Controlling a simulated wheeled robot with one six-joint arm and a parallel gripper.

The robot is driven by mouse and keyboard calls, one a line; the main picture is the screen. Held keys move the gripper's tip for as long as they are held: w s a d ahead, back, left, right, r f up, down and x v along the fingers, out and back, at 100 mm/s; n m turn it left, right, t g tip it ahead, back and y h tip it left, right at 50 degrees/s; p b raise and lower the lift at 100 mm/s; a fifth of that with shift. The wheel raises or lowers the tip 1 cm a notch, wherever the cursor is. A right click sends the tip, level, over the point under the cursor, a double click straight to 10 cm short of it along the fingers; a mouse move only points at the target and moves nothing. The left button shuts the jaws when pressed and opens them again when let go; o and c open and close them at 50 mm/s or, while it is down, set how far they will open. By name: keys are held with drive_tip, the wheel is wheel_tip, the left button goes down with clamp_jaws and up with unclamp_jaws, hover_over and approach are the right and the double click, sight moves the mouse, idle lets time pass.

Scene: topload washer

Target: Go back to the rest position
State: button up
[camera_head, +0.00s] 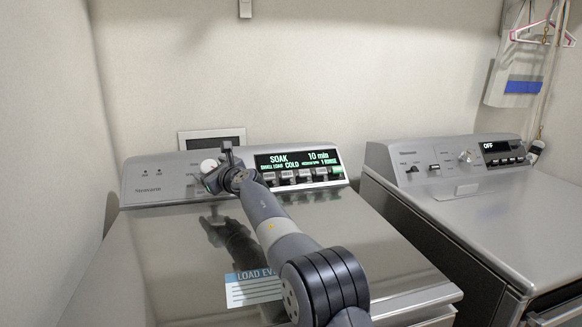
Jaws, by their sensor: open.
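My gripper (218,168) is at the control panel of the left washer, close to a round light knob (208,166). I cannot tell whether it touches the knob. The gripper is open and I see nothing held in it. My arm reaches up from the bottom right over the washer's closed lid (160,255). The lit display (298,160) on the panel reads SOAK, COLD and 10 min, with a row of buttons below it. My wrist hides part of the panel between knob and display.
A second machine (480,215) stands on the right, its display reading OFF. A label sheet (254,287) lies on the washer lid. The wall (300,70) is close behind the panel. Hangers (542,33) hang at the upper right. The space above the lid is otherwise clear.

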drive_tip(key=b+v, duration=0.4)
drive_tip(key=v, duration=0.5)
drive_tip(key=shift+s+d, duration=0.2)
drive_tip(key=shift+s, duration=0.05)
drive_tip(key=p+x, duration=0.6)
drive_tip(key=x, duration=0.5)
drive_tip(key=shift+w+a, duration=0.1)
drive_tip(key=shift+f+m+t+h, duration=0.1)
drive_tip(key=shift+m+t+h, duration=0.2)
drive_tip(key=shift+m, duration=0.6)
drive_tip(key=m+t+h+p, duration=0.2)
drive_tip(key=m+p, duration=0.1)
drive_tip(key=shift+r, duration=0.3)
drive_tip(key=m+t+h+p, duration=0.1)
drive_tip(key=m+h+p, duration=0.1)
drive_tip(key=p, duration=0.3)
drive_tip(key=shift+m+h, duration=0.4)
drive_tip(key=shift+m, duration=0.2)
drive_tip(key=m+t+h+p, duration=0.1)
drive_tip(key=m+h+p, duration=0.1)
drive_tip(key=p, duration=0.3)
drive_tip(key=shift+m, duration=0.3)
